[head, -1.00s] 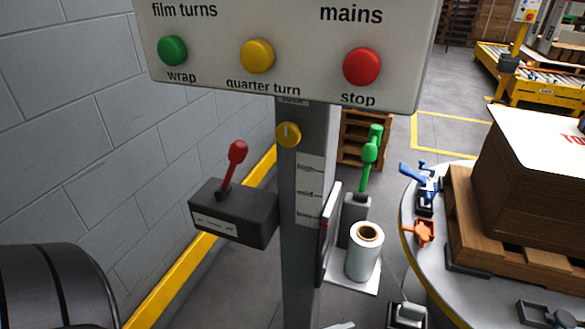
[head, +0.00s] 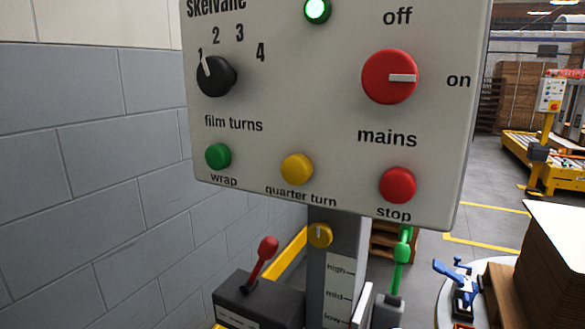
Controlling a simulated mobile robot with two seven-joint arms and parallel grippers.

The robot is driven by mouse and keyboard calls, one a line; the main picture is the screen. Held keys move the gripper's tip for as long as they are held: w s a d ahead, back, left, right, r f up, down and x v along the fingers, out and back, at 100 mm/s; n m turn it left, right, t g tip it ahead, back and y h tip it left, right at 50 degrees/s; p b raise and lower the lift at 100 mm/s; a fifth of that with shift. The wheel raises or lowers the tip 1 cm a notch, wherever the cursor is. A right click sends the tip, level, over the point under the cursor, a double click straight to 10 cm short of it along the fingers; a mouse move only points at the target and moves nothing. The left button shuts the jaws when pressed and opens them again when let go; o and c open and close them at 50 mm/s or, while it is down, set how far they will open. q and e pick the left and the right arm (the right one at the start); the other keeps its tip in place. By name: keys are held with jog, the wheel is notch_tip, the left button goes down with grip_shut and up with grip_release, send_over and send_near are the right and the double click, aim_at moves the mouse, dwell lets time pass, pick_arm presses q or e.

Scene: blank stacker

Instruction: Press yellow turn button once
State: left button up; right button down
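The yellow quarter turn button (head: 297,168) is on the lower middle of the grey control panel (head: 330,120), above the printed words "quarter turn". The green wrap button (head: 218,156) is to its left and the red stop button (head: 398,185) to its right. Above them are the black film turns knob (head: 216,76), its mark near 1, and the red mains knob (head: 389,76), its mark toward "on". Neither of my grippers is in view.
Below the panel, a post (head: 336,270) carries a yellow knob (head: 320,235). A red lever (head: 263,258) on a dark box stands left of it, a green lever (head: 402,250) right. A pallet stack (head: 550,260) is at right. A block wall (head: 90,150) is at left.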

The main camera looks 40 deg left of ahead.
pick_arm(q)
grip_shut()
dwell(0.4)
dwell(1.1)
